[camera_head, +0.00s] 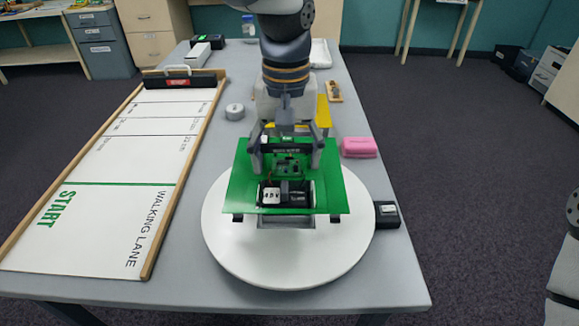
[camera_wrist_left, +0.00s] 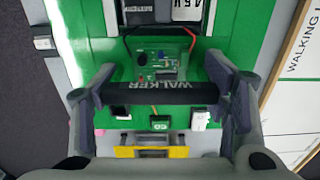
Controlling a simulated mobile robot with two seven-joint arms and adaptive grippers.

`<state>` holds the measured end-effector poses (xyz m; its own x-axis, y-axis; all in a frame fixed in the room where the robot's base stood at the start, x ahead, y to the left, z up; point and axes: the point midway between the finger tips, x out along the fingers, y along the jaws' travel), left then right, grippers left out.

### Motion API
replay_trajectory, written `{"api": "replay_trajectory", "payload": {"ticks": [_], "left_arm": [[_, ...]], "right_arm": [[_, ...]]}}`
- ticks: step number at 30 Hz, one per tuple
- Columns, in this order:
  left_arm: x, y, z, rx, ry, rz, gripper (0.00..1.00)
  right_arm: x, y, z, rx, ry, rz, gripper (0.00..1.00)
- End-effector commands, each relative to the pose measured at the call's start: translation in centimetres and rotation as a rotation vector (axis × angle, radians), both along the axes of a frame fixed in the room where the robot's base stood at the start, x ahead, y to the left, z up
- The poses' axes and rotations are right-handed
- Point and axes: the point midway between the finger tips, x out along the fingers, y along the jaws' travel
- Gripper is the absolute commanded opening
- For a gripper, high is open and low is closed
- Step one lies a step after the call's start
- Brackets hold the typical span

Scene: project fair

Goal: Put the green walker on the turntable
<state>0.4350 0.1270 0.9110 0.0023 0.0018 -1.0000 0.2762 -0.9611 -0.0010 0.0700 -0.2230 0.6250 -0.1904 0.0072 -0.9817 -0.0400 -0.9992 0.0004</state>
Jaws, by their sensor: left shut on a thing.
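The green walker (camera_head: 240,190) is a flat green plate with a circuit board, a battery pack and a dark cross handle. In the left wrist view the walker (camera_wrist_left: 240,45) shows the word WALKER on its handle. My left gripper (camera_head: 287,153) is shut on that handle; the left wrist view shows its fingers (camera_wrist_left: 163,95) at both ends. The walker is level over the round white turntable (camera_head: 290,265). I cannot tell whether its underside touches the disc. The turntable's back part is hidden. My right gripper is out of view.
The walking lane board (camera_head: 130,160) lies to the left. A black box (camera_head: 387,214) sits against the turntable's right side. A pink block (camera_head: 359,148), a yellow piece (camera_head: 323,112) and a tape roll (camera_head: 235,111) lie behind it. The grey table (camera_head: 395,270) is bare at front right.

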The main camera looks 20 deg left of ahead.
Motion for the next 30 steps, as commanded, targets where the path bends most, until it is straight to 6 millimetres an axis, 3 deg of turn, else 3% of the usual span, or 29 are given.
{"api": "replay_trajectory", "payload": {"ticks": [6,16,17,19,30], "left_arm": [[0.5,-0.1,-3.4,0.001,-0.002,-0.001,0.35],[0.5,-0.1,-3.6,0.0,-0.007,-0.001,0.35],[0.4,-0.1,-3.7,0.001,-0.006,-0.001,0.7],[0.4,-0.1,-3.7,0.0,-0.005,-0.001,0.86],[0.5,-0.1,-3.4,-0.001,-0.005,0.0,0.88]], "right_arm": [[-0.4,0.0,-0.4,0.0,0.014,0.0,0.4],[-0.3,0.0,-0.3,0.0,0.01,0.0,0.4],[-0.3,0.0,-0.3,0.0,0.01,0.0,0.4],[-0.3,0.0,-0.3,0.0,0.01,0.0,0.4],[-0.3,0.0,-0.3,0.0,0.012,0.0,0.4]]}}
